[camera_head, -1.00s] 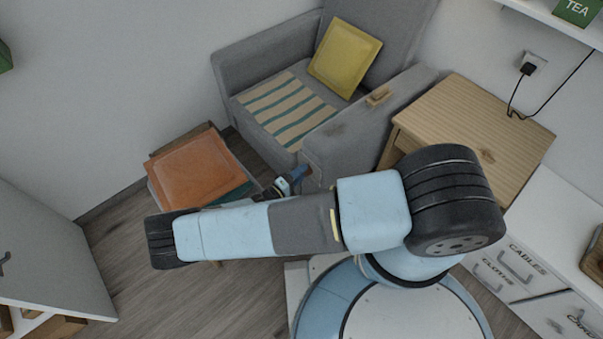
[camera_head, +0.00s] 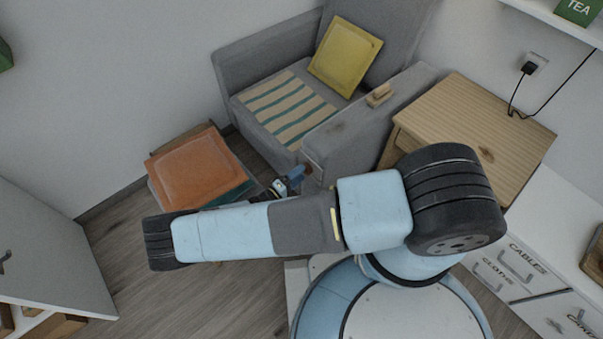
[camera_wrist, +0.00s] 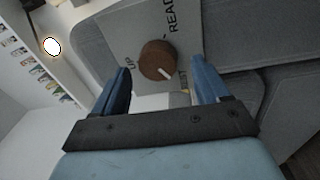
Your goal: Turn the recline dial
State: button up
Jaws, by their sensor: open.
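The recline dial is a round brown knob (camera_wrist: 157,61) with a white pointer line, on a light plate on the side of the grey armchair (camera_head: 352,140). In the wrist view the pointer aims to the lower right. Lettering around it reads "UP" at the left and "READ" at the upper right; a third label at the lower right is partly hidden. My gripper (camera_wrist: 162,82) is open, its two blue fingers on either side of the knob, with gaps visible. I cannot tell whether the fingertips reach past its face. In the head view my gripper (camera_head: 302,174) is beside the armchair's front side.
A wooden side table (camera_head: 480,125) stands right of the armchair. A stool with an orange top (camera_head: 198,172) is to the left. A yellow cushion (camera_head: 345,60) and striped cloth (camera_head: 285,108) lie on the seat. White drawers (camera_head: 530,265) are at the lower right.

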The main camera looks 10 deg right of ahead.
jog(key=v, duration=1.2)
